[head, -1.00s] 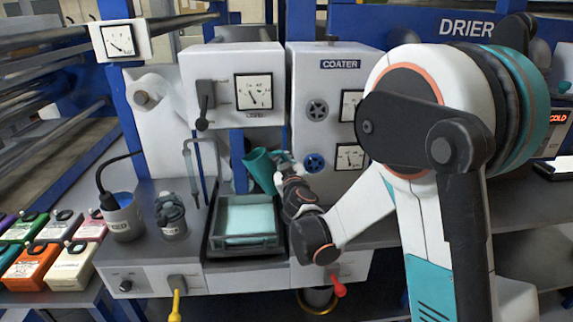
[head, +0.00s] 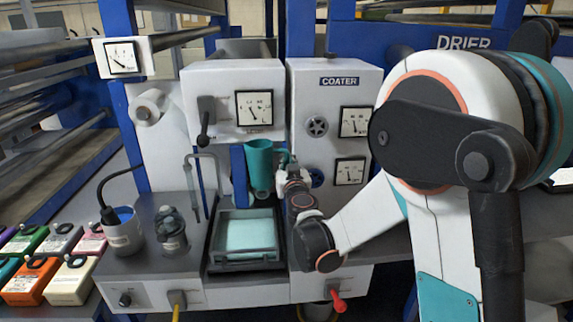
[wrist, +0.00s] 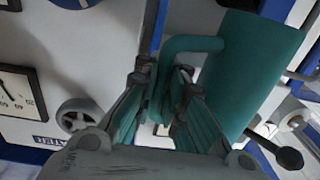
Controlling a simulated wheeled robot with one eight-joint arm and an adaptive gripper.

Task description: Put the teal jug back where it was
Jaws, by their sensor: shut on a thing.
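The teal jug (head: 259,166) is held in the air above the back of the tray with the pale teal liquid. It is about upright in the head view, with its open top up. My gripper (head: 284,160) is to the right of the jug, shut on its handle. In the wrist view the jug (wrist: 245,70) fills the upper right, and the fingers (wrist: 160,95) close around the handle. My arm comes in from the right.
The tray (head: 246,257) sits in the bench below the jug. A white panel with a dial (head: 254,107) is behind and above; the coater cabinet (head: 335,130) stands to the right. A grey pot (head: 122,232) and a dark lidded vessel (head: 171,235) stand left of the tray.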

